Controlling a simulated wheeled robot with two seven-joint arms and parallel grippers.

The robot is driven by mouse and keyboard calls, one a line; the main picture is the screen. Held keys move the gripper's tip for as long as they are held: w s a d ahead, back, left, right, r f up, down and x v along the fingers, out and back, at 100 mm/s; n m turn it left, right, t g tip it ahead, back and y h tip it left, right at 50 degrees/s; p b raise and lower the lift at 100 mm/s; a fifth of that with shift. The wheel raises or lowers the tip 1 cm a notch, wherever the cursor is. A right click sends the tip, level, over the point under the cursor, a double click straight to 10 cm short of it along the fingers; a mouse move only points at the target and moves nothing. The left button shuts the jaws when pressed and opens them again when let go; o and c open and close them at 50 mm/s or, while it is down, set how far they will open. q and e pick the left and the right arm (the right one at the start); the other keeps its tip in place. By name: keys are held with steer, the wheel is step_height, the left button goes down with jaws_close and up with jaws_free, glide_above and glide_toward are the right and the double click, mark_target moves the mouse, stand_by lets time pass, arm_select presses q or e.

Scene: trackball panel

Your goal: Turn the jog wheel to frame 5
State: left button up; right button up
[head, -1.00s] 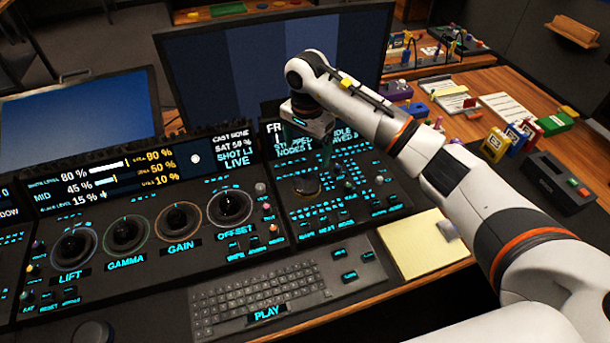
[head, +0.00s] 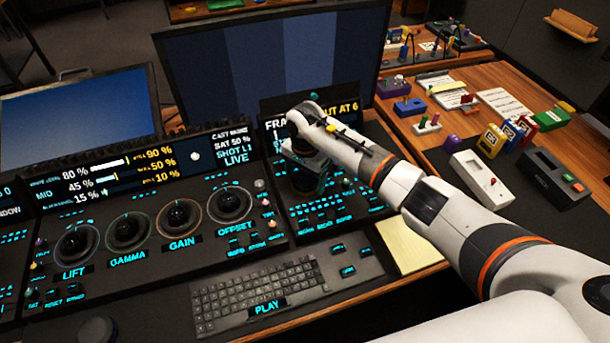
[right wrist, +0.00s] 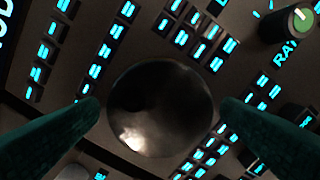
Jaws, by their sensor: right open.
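The jog wheel (right wrist: 160,108) is a round dark metal disc on the right-hand panel. In the right wrist view it lies between the two green fingers of my right gripper (right wrist: 158,112). The gripper is open, with a finger on each side of the wheel; I cannot tell whether either touches it. In the head view my right gripper (head: 306,180) is low over the panel and hides most of the wheel. The display (head: 345,108) above the panel shows "FRA" and "OUT AT 6", partly hidden by my arm. My left gripper is not in view.
Lit buttons (right wrist: 182,38) surround the wheel closely, and a knob (right wrist: 292,22) stands at the upper right. Left in the head view are several trackballs (head: 180,215) and a keyboard (head: 258,290). A yellow pad (head: 405,250) lies partly under my arm.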

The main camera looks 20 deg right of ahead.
steer(key=shift+c, duration=0.6)
steer(key=c, duration=0.9)
